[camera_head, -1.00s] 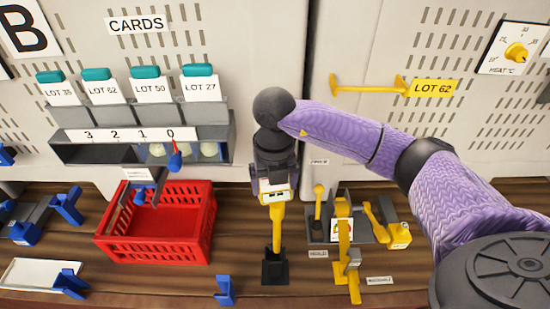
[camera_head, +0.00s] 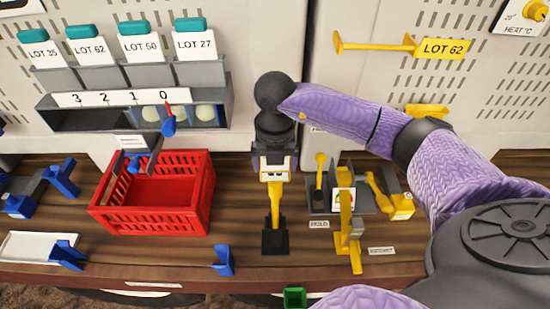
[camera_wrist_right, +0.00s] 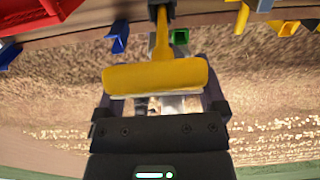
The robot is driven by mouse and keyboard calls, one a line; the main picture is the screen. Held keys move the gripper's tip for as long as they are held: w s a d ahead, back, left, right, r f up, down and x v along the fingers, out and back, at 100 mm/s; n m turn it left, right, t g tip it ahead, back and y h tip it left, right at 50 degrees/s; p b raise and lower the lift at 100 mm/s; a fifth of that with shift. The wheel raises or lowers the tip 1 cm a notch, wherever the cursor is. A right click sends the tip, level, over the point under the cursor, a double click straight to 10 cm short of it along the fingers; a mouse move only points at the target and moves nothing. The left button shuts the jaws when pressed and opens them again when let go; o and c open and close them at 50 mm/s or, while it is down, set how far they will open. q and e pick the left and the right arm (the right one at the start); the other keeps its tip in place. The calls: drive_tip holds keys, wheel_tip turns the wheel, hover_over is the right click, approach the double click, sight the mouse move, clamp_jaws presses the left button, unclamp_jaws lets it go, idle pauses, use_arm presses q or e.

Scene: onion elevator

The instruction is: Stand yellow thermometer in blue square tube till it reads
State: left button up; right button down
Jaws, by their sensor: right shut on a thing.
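The yellow thermometer (camera_head: 274,205) stands upright in a black square holder (camera_head: 275,241) on the wooden bench. My right gripper (camera_head: 274,168) is shut on its top end from above. In the right wrist view the thermometer's wide yellow head (camera_wrist_right: 155,76) lies across between the dark fingers, and its stem runs to the black holder (camera_wrist_right: 163,8). Several blue pieces are in view: a small upright one (camera_head: 223,261) left of the holder, a bracket (camera_head: 67,254), and a boxy one (camera_head: 19,205) at far left. I cannot tell which is the blue square tube. My left gripper is not in view.
A red crate (camera_head: 150,220) stands left of the holder. Yellow tools and a grey rack (camera_head: 378,201) stand close on the right. A white tray (camera_head: 32,247) lies at far left. A small green square container (camera_head: 294,297) shows at the bottom edge.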

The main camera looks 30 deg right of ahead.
drive_tip(key=shift+f+b, duration=3.35)
drive_tip(key=shift+f, duration=1.05)
unclamp_jaws()
drive_tip(key=shift+r, duration=0.1)
